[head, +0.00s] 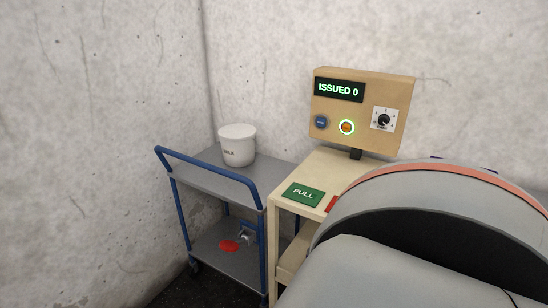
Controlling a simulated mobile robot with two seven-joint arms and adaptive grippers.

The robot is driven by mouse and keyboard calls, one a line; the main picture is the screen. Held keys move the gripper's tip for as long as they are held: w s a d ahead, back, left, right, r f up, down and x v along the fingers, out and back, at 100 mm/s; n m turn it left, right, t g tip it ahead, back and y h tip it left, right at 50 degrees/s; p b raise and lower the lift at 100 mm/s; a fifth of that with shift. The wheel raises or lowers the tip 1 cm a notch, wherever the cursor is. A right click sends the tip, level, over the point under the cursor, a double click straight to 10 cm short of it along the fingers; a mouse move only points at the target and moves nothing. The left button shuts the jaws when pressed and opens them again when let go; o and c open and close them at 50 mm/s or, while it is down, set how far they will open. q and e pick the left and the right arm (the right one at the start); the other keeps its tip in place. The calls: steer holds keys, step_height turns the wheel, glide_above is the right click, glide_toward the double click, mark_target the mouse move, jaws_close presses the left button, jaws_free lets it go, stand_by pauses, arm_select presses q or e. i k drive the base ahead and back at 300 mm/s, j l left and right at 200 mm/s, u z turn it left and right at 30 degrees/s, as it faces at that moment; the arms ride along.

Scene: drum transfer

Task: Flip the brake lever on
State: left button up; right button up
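A blue-framed grey trolley (225,190) stands against the wall at the left middle. A flat red piece (229,245) shows at its lower shelf, beside a small grey and blue fitting (246,235). I cannot tell whether the red piece is the brake lever, nor which way it is set. Neither of my grippers is in view.
A white tub (237,145) stands on the trolley's top. Right of the trolley is a beige stand (322,166) with a green FULL card (303,195) and a control box (360,112) reading ISSUED 0. A large grey curved body with an orange band blocks the lower right.

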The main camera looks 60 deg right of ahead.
mark_target(227, 245)
steer(key=z, duration=1.55)
